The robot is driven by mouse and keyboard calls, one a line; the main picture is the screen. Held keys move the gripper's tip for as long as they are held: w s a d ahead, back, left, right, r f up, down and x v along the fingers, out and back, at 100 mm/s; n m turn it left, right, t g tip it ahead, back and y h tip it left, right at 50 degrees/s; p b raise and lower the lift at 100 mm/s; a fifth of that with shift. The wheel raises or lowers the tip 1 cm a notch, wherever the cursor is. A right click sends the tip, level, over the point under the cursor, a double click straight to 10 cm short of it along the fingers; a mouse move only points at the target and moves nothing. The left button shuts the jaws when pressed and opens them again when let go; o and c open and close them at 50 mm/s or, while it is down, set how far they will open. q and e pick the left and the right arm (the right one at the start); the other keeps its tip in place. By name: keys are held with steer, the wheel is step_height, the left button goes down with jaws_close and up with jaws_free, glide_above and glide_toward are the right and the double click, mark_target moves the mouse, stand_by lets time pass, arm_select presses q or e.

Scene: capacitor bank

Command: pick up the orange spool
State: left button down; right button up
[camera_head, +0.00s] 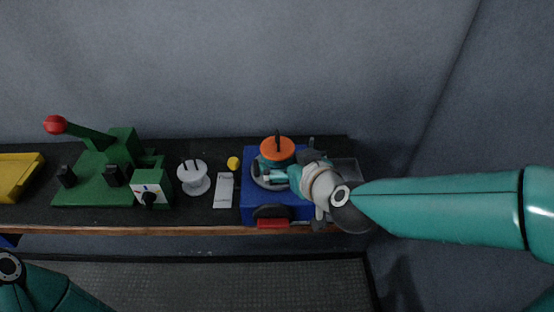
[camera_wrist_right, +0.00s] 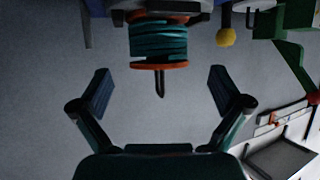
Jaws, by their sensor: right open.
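The orange spool (camera_head: 277,149) stands upright on the blue machine (camera_head: 249,205), with a dark pin rising from its orange top. The right wrist view shows the spool (camera_wrist_right: 158,42) upside down, with teal winding between orange flanges. My right gripper (camera_head: 283,175) is in front of the spool in the head view and partly covers its lower part. My left gripper is out of view; only part of that arm shows.
Left of the blue machine are a yellow knob (camera_head: 233,163), a white plate (camera_head: 224,190), a white spool (camera_head: 193,180) and a green press (camera_head: 95,190) with a red-balled lever. A yellow tray (camera_head: 18,172) is at far left. A wall stands behind the bench.

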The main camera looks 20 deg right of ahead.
mark_target(282, 155)
steer(key=shift+b+x, duration=0.3)
steer(key=shift+x, duration=3.1)
steer(key=shift+d, duration=0.1)
steer(key=c, duration=1.3)
steer(key=shift+r, duration=0.1)
step_height(282, 155, up, 16)
steer(key=p, duration=1)
steer(key=shift+r+b, duration=0.45)
steer(key=shift+r, duration=1.45)
